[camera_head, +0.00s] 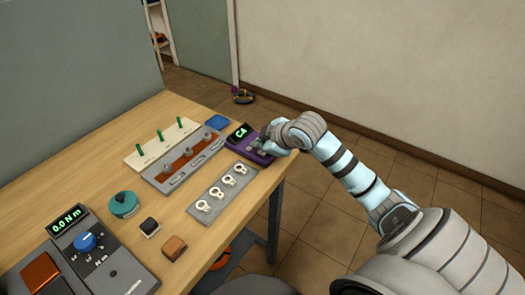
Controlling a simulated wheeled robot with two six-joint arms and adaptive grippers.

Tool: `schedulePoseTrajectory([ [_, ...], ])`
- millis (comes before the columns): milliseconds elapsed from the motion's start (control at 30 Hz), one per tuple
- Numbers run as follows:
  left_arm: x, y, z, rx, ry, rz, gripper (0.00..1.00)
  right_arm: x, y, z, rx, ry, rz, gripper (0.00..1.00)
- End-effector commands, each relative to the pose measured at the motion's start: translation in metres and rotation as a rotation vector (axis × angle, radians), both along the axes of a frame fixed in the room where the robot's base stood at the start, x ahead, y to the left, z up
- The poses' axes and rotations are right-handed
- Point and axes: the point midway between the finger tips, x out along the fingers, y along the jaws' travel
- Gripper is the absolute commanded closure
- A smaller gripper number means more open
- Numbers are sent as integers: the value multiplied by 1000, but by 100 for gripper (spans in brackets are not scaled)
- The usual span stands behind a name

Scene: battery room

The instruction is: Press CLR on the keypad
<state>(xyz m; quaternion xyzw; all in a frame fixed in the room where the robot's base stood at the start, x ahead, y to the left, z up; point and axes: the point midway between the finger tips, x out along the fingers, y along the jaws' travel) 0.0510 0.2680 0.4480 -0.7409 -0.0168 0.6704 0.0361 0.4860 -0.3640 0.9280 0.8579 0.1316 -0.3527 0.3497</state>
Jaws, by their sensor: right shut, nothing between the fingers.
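The purple keypad (238,143) sits near the right edge of the wooden table. Its small lit display shows green characters that look like "C4". My right gripper (266,138) is shut and empty at the right part of the keypad, over or on its keys. The gripper and wrist hide part of the keys, and the CLR label is too small to read. I cannot tell whether a fingertip touches a key. My left gripper is not in view.
Left of the keypad are a grey tray (158,181) with slots and a board with green pegs (138,155). A grey plate with white ring pieces (191,211) lies in front. A torque meter (125,268), a teal round object (123,204) and small blocks stand nearer.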

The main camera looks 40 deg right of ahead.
Motion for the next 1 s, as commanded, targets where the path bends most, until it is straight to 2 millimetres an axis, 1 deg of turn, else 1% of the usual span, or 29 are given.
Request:
schedulePoseTrajectory([
  [1000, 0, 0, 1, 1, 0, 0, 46, 0, 0, -9, 1, 0, -1, 100],
])
